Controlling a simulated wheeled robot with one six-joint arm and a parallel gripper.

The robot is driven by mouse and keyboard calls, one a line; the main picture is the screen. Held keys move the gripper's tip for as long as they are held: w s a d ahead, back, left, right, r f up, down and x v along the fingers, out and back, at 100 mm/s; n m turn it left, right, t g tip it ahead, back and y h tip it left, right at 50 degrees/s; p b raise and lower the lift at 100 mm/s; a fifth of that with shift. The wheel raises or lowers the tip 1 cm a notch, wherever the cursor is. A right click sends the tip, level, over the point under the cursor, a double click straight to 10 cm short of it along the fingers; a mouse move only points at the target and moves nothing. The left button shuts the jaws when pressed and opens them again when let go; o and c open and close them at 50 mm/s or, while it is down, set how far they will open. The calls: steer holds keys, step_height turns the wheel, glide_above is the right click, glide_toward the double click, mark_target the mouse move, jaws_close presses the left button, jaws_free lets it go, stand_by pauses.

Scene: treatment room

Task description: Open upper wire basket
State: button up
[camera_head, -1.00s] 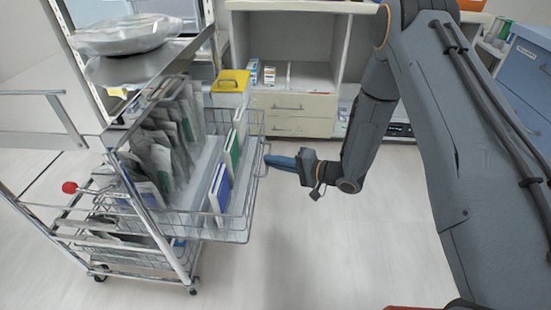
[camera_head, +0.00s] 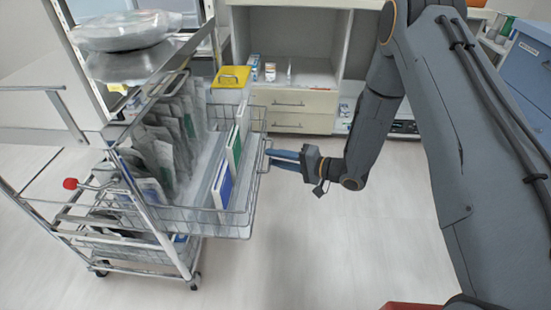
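The upper wire basket (camera_head: 240,220) stands pulled out to the right from the metal trolley. My gripper (camera_head: 271,158) is at this handle, coming from the right. Its two blue fingers show a gap between them, so it looks open. The fingertips are right at the handle; I cannot tell whether they touch it.
A lower wire basket (camera_head: 125,250) sits in the trolley under the upper one. A cabinet with drawers (camera_head: 290,110) stands behind. A blue cabinet (camera_head: 525,75) is at the far right. The floor (camera_head: 310,240) right of the trolley is clear.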

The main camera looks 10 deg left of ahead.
steer(key=v, duration=0.7)
steer(key=shift+d+p, duration=0.2)
steer(key=shift+p, duration=0.15)
